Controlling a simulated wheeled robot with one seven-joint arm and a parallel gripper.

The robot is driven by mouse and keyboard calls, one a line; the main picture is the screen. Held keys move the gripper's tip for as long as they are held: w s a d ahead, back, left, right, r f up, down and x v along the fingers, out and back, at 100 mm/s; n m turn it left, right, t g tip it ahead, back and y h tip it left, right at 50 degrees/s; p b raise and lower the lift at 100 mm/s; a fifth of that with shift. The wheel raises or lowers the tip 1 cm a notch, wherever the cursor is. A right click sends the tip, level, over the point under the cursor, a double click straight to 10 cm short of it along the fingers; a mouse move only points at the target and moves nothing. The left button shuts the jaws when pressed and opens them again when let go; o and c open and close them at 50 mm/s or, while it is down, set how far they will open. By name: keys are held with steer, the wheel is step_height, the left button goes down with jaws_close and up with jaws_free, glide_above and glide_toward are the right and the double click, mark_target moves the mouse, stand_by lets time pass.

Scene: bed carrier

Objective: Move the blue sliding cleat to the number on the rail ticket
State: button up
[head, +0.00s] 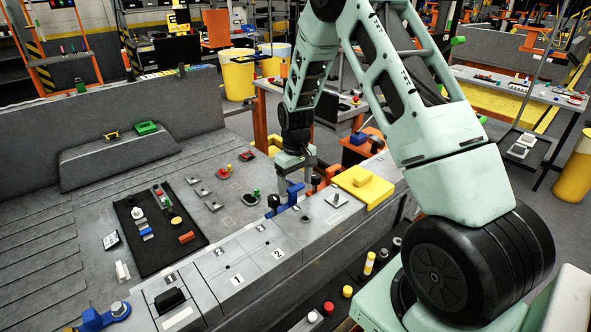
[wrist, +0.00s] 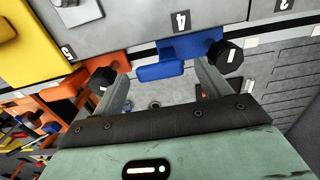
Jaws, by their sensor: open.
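The blue sliding cleat (wrist: 195,46) with a black knob (wrist: 228,56) sits on the rail beside the number 4 (wrist: 180,21) in the wrist view. In the head view the blue cleat (head: 293,195) is at the rail's far part, partly hidden by my gripper. My gripper (wrist: 162,72) is open, its fingers spread to either side of the cleat's blue block; contact cannot be told.
An orange cleat (wrist: 95,72) sits on the rail left of the blue one in the wrist view. A yellow block (head: 363,186) lies beyond it. Another blue fitting (head: 106,317) is at the near rail end. A black mat (head: 165,255) with small parts lies on the bed.

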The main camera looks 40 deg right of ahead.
step_height(320, 180, up, 17)
steer(key=b, duration=0.4)
steer(key=shift+r+b, duration=0.15)
steer(key=shift+b, duration=0.2)
